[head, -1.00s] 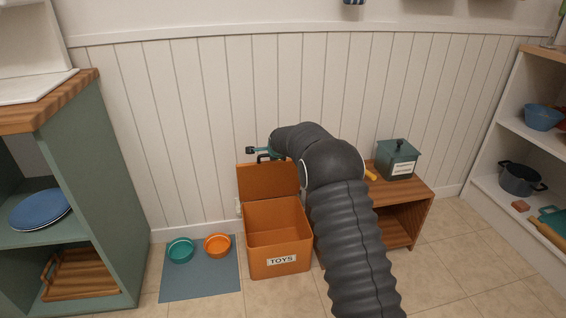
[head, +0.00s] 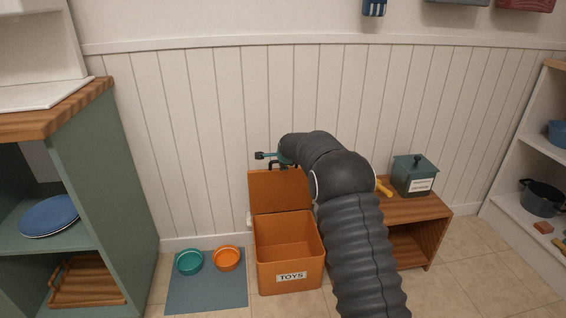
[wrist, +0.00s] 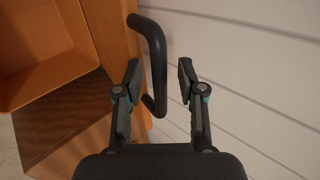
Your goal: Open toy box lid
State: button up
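The orange toy box (head: 290,276) with a TOYS label stands on the floor by the wall, and it also shows in the wrist view (wrist: 50,85). Its lid (head: 280,192) is raised upright at the back, so the empty-looking inside shows. A dark bar handle (wrist: 155,50) sits on the lid's edge. In the wrist view my gripper (wrist: 156,72) is open, with one finger on each side of the handle and gaps to both. In the head view my gripper (head: 276,157) is at the lid's top, partly hidden by my arm.
A low wooden bench (head: 412,207) with a green lidded canister (head: 414,176) stands right of the box. A blue mat (head: 207,294) with teal (head: 189,262) and orange bowls (head: 226,258) lies left. A green cabinet (head: 110,190) is further left. The wall is close behind the lid.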

jog(key=shift+d, duration=0.4)
jog(key=shift+s+r, duration=0.2)
jog(key=v, duration=1.1)
jog(key=shift+s, duration=0.15)
